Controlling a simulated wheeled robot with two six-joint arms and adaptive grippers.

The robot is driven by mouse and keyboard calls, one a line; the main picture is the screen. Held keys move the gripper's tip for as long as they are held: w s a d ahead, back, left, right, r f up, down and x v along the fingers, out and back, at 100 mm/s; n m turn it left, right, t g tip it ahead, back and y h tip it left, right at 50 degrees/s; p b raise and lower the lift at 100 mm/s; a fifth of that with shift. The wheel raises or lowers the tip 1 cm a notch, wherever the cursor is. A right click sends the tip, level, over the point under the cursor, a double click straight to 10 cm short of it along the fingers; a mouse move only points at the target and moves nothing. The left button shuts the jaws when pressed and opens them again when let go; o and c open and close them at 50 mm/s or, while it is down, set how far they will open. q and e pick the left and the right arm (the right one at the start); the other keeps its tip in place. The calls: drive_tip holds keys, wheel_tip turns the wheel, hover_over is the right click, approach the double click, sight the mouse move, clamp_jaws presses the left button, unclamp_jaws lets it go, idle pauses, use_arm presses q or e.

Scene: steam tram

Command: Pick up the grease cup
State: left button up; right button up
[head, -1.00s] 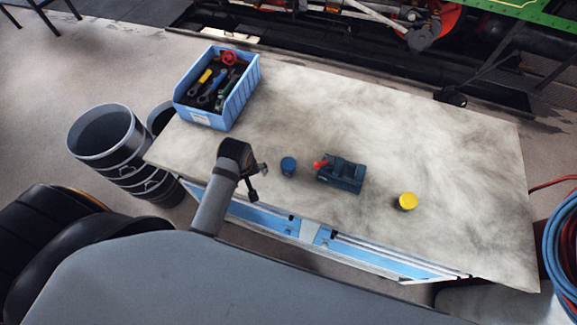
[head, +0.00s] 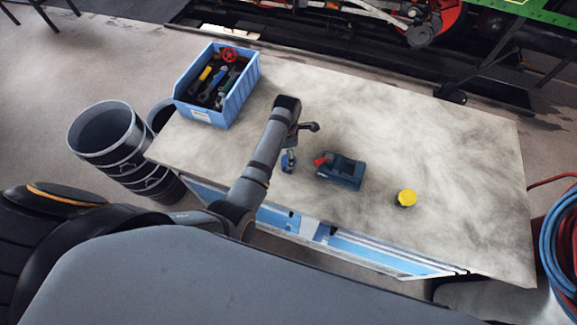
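Two small round pots stand on the worktable (head: 450,150); I cannot tell which one is the grease cup. One is blue (head: 287,167), left of a dark blue vise-like tool (head: 342,171) with a red part. The other has a yellow top (head: 406,198) and stands to the right of the tool. My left gripper (head: 301,143) is over the table beside the blue pot, with its fingers spread apart. One finger partly hides the blue pot; I see no grip on it. My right gripper is out of view.
A blue bin (head: 217,108) of tools stands at the table's back left corner. Black buckets (head: 115,150) stand on the floor to the left. Blue hose (head: 563,245) hangs at the right. The table's back and right are clear.

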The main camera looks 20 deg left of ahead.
use_arm(q)
drive_tip(key=shift+w+f, duration=0.15)
drive_tip(key=shift+f, duration=1.5)
drive_tip(key=shift+w+f, duration=0.15)
drive_tip(key=shift+f, duration=1.5)
drive_tip(key=shift+r, duration=0.1)
clamp_jaws()
